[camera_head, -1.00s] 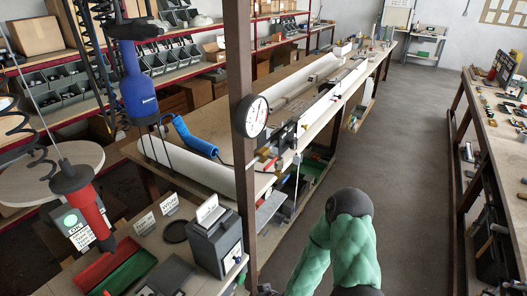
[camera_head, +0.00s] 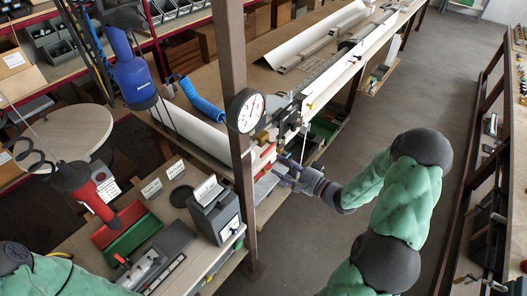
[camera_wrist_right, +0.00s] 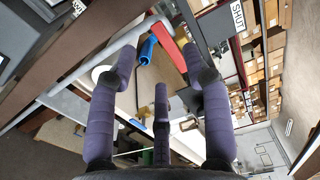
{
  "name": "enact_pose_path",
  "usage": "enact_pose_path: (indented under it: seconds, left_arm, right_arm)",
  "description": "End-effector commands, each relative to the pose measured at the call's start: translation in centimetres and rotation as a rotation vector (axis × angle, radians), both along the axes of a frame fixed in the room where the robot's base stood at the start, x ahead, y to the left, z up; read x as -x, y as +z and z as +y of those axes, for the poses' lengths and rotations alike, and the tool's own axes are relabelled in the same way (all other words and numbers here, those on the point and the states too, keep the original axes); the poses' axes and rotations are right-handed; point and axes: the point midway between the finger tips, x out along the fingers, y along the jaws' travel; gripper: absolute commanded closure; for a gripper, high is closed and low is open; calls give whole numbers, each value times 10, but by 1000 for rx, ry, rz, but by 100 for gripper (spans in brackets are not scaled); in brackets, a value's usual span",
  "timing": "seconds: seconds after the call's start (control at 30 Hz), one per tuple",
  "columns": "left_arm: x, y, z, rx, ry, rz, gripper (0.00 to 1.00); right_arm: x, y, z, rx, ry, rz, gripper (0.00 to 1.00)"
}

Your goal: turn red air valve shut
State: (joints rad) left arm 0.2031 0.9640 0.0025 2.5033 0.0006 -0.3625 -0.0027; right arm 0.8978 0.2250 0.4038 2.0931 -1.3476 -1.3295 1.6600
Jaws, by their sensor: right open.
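The red valve handle (camera_wrist_right: 170,45) shows in the right wrist view as a flat red bar lying slantwise, between and beyond the spread fingertips. A white sign reading SHUT (camera_wrist_right: 237,15) is right of it. In the head view a small red part (camera_head: 267,152) shows by the post, just above my right gripper (camera_head: 283,173); I cannot tell whether it is the same handle. My right gripper (camera_wrist_right: 159,62) is open, its purple-grey fingers apart and nothing between them. Contact with the handle is not clear. My left gripper is not in view.
A brown post (camera_head: 236,130) with a round gauge (camera_head: 246,110) stands left of my right gripper. The long workbench (camera_head: 270,82) runs behind it. A red and green tray (camera_head: 130,232) and a grey box (camera_head: 214,215) sit at lower left. The floor aisle (camera_head: 455,110) is clear.

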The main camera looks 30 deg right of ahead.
Motion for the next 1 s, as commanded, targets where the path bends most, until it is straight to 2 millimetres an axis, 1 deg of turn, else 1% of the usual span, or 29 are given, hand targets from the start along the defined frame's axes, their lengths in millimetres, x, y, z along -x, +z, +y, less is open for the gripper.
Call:
enact_pose_path:
  seconds: [0.03,0.2,0.4,0.6,0.87,0.9,0.97,1.0]
  left_arm:
    - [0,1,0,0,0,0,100]
    - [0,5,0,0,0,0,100]
    - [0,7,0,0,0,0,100]
    - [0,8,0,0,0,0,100]
    - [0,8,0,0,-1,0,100]
    - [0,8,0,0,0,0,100]
    - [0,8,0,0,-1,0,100]
    - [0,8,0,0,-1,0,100]
  right_arm:
    - [-9,1,5,0,4,-2,51]
    - [-38,1,17,1,4,-3,51]
    - [-64,1,27,1,2,-2,51]
    - [-75,1,31,2,0,-1,51]
    - [-76,0,31,2,-2,0,51]
    - [-76,0,31,2,-1,0,54]
    - [-76,0,31,2,-2,0,71]
    - [-76,0,31,2,-2,0,82]
